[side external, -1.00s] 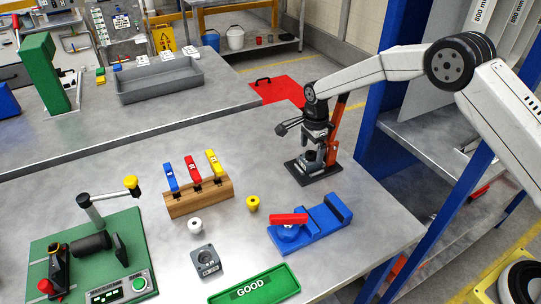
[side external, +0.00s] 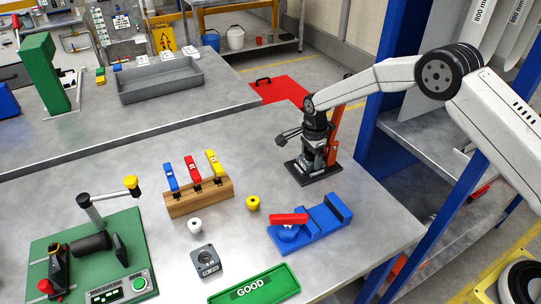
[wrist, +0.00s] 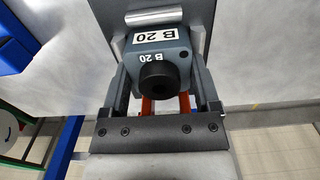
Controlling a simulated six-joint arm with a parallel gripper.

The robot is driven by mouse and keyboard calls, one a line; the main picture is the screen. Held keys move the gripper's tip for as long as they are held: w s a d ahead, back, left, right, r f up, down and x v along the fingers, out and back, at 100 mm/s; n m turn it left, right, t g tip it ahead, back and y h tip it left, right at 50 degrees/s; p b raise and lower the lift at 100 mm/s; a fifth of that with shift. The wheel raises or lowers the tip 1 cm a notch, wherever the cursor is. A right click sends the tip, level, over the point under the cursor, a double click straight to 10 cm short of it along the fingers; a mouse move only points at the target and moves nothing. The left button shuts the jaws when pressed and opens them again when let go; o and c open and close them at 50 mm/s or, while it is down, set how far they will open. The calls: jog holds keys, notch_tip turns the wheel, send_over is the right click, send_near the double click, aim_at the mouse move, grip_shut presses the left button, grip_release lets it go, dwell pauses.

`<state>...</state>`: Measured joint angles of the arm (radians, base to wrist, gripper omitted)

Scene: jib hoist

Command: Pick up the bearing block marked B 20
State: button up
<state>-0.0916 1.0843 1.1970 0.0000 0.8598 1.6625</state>
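The grey bearing block marked B 20 (wrist: 160,55) shows in the wrist view, with a black round part (wrist: 162,80) on its near face. In the side view it is largely hidden by my gripper at the dark stand (side external: 325,176) near the table's far right edge. My gripper (wrist: 163,95) points down over the stand, its two fingers apart, one on each side of the block. I see no clear contact between fingers and block. A second grey block (side external: 206,262) lies on the table front; its label is too small to read.
An orange-red upright (side external: 334,132) rises close beside my gripper. A blue fixture with a red handle (side external: 318,226), green GOOD tray (side external: 254,289), wooden rack (side external: 199,198) and green station (side external: 90,260) stand on the table. A blue shelf post (side external: 375,120) is right of the stand.

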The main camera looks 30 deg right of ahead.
grip_shut()
jog(key=shift+r, duration=0.1)
jog(key=shift+r, duration=0.75)
jog(key=s+d+r, duration=0.1)
jog(key=s+r, duration=1)
jog(key=s, duration=0.3)
jog(key=shift+r, duration=0.2)
